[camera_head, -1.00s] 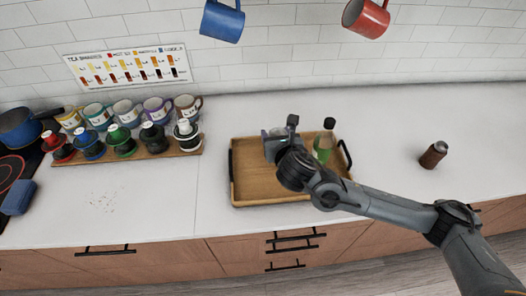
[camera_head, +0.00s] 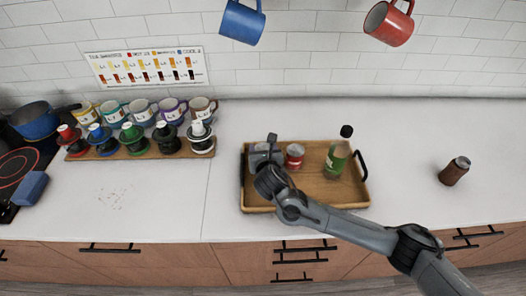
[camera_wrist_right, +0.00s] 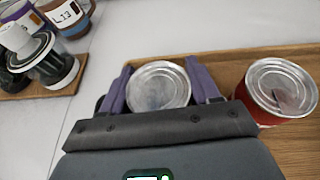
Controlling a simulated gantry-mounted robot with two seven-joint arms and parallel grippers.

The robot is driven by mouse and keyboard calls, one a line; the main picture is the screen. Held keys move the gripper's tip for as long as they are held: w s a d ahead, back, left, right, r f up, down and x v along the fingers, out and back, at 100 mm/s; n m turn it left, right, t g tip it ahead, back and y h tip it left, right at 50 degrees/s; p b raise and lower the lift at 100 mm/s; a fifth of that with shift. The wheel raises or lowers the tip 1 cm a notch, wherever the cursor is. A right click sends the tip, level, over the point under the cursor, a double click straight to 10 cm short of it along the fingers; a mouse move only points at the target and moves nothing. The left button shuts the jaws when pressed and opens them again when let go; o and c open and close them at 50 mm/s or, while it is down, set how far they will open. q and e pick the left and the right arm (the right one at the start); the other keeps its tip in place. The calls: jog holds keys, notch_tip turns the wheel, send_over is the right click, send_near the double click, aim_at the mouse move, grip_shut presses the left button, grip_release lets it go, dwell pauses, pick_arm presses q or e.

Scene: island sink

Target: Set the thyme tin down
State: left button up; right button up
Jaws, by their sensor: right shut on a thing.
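The tin in my right gripper (camera_head: 262,152) shows a round silver lid in the right wrist view; I take this tin (camera_wrist_right: 160,86) to be the thyme tin. The two purple fingers are shut on its sides. The gripper is over the left part of the wooden tray (camera_head: 225,193), near the back. My gripper and arm hide most of the tin in the head view. I cannot tell whether its base touches the tray. My left gripper is not in view.
A red tin (camera_head: 295,155) stands on the tray just right of my gripper. A brown jar (camera_head: 454,171) is on the counter at right. Several mugs and drippers stand at left.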

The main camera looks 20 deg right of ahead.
jog(key=shift+f, duration=0.25)
jog(key=shift+f, duration=0.1)
jog(key=o, duration=1.1)
jog(key=shift+s+r, duration=0.15)
jog(key=shift+r, duration=0.1)
jog(key=shift+p+v, duration=0.85)
jog(key=shift+v, duration=4.95)
jog(key=shift+f, duration=0.15)
